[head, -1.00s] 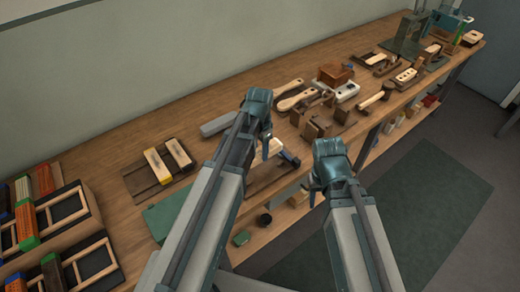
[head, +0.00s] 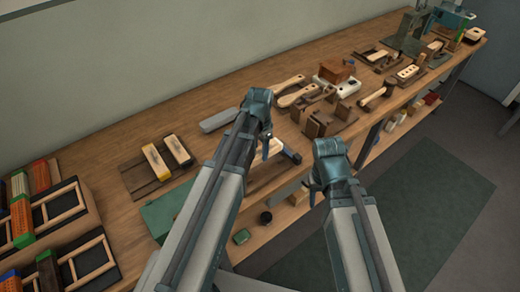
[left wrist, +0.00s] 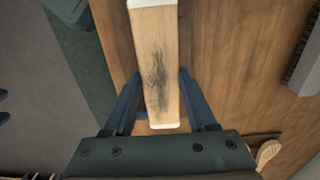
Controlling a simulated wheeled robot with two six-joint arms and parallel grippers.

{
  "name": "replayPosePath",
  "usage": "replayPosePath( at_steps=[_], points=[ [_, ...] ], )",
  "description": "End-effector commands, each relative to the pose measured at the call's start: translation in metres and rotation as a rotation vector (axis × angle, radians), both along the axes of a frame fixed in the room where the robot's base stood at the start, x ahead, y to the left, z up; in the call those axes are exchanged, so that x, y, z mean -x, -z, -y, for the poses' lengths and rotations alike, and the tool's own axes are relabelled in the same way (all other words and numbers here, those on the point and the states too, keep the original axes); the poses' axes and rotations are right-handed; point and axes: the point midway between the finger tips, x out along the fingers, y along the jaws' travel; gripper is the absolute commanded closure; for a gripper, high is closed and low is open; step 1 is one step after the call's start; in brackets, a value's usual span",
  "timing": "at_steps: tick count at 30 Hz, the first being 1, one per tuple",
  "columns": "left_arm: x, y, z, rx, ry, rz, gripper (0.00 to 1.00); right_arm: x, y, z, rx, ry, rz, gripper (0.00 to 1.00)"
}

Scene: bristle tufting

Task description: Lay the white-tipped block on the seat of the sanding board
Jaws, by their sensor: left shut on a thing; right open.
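The white-tipped block is a pale wooden bar with white ends and a dark smudge on its face. In the left wrist view, the block (left wrist: 156,50) lies lengthwise between the fingers of my left gripper (left wrist: 159,82), which is shut on it. In the head view, my left gripper (head: 266,143) is over the front part of the bench, and a pale bit of the block (head: 271,148) shows beside it. A dark-brown board (head: 270,180), perhaps the sanding board, lies below, partly hidden by my left arm. My right gripper (head: 328,165) is open and empty, off the bench's front edge.
Yellow-ended (head: 156,162) and black-ended (head: 179,150) blocks rest on a dark rack at left. A grey bar (head: 218,120) lies behind my left gripper. Tools and wooden blocks crowd the right of the bench (head: 110,150). Trays of coloured brushes stand at far left.

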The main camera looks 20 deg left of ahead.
Motion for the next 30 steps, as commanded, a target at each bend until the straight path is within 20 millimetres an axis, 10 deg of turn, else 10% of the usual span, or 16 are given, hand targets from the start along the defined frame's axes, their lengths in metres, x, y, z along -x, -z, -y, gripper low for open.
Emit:
replayPosePath(
  at_steps=[30],
  points=[
    [0.000,0.023,0.000,0.000,0.000,0.000,1.00,0.000,0.023,0.000,0.000,0.000,0.000,0.50]
  ],
)
